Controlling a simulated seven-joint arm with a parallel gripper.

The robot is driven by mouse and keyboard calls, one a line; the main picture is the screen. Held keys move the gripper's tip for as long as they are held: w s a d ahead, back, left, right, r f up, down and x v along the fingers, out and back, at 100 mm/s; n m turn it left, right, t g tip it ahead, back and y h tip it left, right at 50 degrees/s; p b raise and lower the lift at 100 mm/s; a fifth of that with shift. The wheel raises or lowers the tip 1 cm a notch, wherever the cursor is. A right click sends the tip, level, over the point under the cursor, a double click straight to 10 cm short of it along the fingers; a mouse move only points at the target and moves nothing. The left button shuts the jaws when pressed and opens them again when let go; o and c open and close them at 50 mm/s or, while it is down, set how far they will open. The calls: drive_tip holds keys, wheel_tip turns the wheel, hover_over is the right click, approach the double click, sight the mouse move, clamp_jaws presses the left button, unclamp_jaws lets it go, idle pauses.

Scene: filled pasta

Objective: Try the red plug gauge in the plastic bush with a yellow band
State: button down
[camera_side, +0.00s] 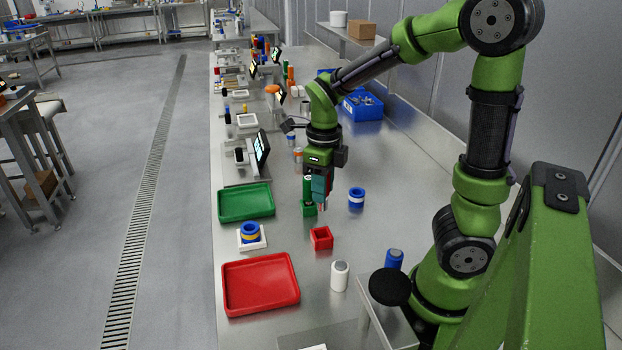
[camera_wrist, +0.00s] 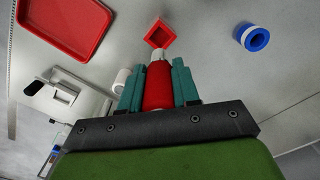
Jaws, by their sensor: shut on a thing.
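My gripper (camera_side: 321,203) is shut on the red plug gauge (camera_wrist: 158,86). In the wrist view the gauge's red body stands between the teal fingers, with a pale tip beyond them. In the side view the fingers mostly hide it. The gripper hangs above the table, behind the small red square holder (camera_side: 321,238), whose socket looks empty; the holder also shows in the wrist view (camera_wrist: 160,34). The blue bush with a yellow band (camera_side: 250,236) stands upright on a white pad (camera_side: 251,244), left of the holder. I cannot make it out in the wrist view.
A green holder (camera_side: 309,209) with a green gauge stands close beside my gripper. A blue bush with a white band (camera_side: 356,199) is to the right. A red tray (camera_side: 261,284), a green tray (camera_side: 245,203), a white cylinder (camera_side: 340,277) and a blue cylinder (camera_side: 394,259) stand around.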

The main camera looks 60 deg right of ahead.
drive_tip(key=shift+f, duration=0.15)
drive_tip(key=w+a+n, duration=0.1)
drive_tip(key=w+a, duration=0.3)
drive_tip(key=w, duration=0.3)
drive_tip(key=w+a+n, duration=0.2)
drive_tip(key=w+a, duration=0.1)
drive_tip(key=w, duration=0.5)
drive_tip(key=shift+a, duration=0.4)
drive_tip(key=shift+f, duration=2.65)
drive_tip(key=shift+f, duration=1.25)
drive_tip(key=shift+r, duration=0.1)
wheel_tip(320, 180, up, 6)
drive_tip(key=shift+r, duration=0.15)
